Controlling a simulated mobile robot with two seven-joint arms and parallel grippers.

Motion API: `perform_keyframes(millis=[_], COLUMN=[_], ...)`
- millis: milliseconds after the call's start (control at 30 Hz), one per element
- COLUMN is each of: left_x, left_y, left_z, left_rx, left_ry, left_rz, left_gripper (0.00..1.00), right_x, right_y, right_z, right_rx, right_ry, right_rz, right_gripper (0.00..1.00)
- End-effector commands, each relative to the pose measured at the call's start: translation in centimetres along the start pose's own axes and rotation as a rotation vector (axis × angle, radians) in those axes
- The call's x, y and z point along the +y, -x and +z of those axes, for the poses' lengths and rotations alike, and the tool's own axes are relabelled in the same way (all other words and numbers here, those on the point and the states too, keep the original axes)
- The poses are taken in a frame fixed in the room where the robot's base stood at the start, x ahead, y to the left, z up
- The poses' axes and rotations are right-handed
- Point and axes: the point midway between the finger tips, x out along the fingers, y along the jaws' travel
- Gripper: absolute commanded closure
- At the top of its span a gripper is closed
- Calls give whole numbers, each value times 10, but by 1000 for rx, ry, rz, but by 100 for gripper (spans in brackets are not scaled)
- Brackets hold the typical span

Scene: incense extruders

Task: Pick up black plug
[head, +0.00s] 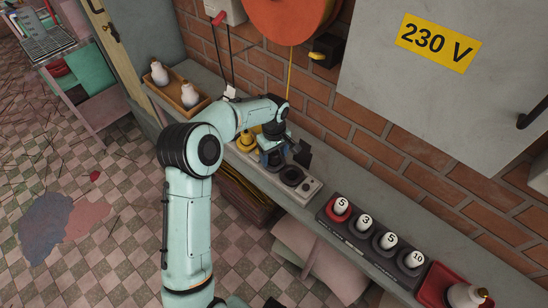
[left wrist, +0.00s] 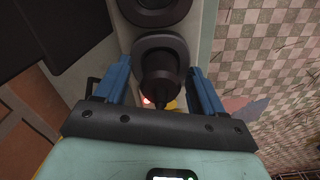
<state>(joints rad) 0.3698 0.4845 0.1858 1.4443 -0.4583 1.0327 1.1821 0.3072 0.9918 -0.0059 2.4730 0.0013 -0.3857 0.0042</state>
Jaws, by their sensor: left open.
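The black plug (left wrist: 160,82) stands in a round black socket (left wrist: 150,45) of a pale socket strip in the left wrist view. My left gripper (left wrist: 158,70) is open, with one blue finger on each side of the plug and gaps visible between fingers and plug. In the head view my left gripper (head: 275,155) is over the strip (head: 307,189) on the shelf, and the plug is mostly hidden there by the gripper. My right gripper is not in view.
A yellow plug (head: 245,141) stands close behind the gripper on the strip. A dark upright plate (head: 302,155) is beside the wall. The brick wall (head: 370,120) is close behind.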

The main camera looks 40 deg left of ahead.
Motion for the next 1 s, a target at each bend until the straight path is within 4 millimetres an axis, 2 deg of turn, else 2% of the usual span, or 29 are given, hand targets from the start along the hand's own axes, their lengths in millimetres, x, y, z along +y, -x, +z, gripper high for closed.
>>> perform_keyframes(millis=[133,167,200,333,600,733,867,1000], left_x=[0,0,0,0,0,0,1,2], left_y=[0,0,0,0,1,11,35,75], left_z=[0,0,0,0,0,0,-1,-1], left_rx=[0,0,0,0,0,1,4,5], left_ry=[0,0,0,0,1,1,1,0], left_rz=[0,0,0,0,0,1,4,6], left_gripper=[31,38,51,92,92,92,92,92], right_x=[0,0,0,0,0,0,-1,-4], right_y=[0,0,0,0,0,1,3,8], right_z=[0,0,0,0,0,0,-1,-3], right_rx=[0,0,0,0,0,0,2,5], right_ry=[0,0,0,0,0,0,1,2], right_rz=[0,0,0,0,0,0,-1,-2], right_gripper=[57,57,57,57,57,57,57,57])
